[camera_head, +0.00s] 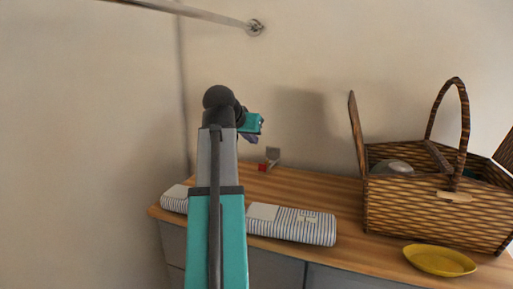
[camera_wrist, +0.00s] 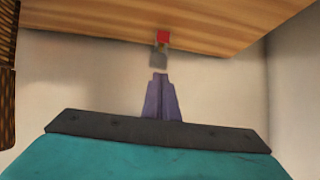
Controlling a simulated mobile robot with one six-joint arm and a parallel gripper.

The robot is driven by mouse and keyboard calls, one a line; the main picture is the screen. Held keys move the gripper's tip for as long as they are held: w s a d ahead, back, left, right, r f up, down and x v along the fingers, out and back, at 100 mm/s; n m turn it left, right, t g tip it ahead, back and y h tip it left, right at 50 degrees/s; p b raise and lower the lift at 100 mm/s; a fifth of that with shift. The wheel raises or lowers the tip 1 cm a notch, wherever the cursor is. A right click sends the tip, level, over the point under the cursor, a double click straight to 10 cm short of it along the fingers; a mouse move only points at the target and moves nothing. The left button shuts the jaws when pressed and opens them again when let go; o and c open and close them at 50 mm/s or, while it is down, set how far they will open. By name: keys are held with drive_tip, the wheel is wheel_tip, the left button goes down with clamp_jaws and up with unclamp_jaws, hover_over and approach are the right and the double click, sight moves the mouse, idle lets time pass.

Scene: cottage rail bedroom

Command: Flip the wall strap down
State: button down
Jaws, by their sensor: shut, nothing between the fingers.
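The wall strap is a small piece low on the wall, just above the wooden top, with a grey plate (camera_head: 273,153) and a red part (camera_head: 262,167) at its lower left. In the wrist view the wooden top is at the upper edge, and the strap's grey part (camera_wrist: 158,56) and red part (camera_wrist: 163,36) lie straight beyond my fingertips. My gripper (camera_head: 251,139) is shut and empty, its purple fingers (camera_wrist: 160,76) together. A small gap shows between the tips and the grey part in the picture; I cannot tell the true distance.
A wooden-topped dresser (camera_head: 330,190) stands against the wall. Rolled striped cloth (camera_head: 305,227) lies at its front. An open wicker basket (camera_head: 410,211) with raised lids and a yellow plate (camera_head: 440,260) are at the right. A metal rail (camera_head: 205,15) is fixed high on the wall.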

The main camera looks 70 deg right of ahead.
drive_tip(key=shift+s+d+r+y+b, duration=0.25)
drive_tip(key=shift+d+r+y+b, duration=0.7)
drive_tip(key=shift+b, duration=2.7)
drive_tip(key=shift+a+y, duration=0.1)
drive_tip(key=shift+y, duration=0.15)
drive_tip(key=shift+w+a+f+p+x, duration=0.1)
drive_tip(key=shift+a+f+p+x, duration=0.4)
drive_tip(key=shift+x, duration=1.6)
drive_tip(key=shift+w+a+f+p+x, duration=0.15)
drive_tip(key=shift+p+x, duration=0.7)
drive_tip(key=shift+x, duration=1.25)
drive_tip(key=shift+a+f+p+x, duration=0.35)
drive_tip(key=shift+p+x, duration=0.3)
drive_tip(key=shift+x, duration=1.5)
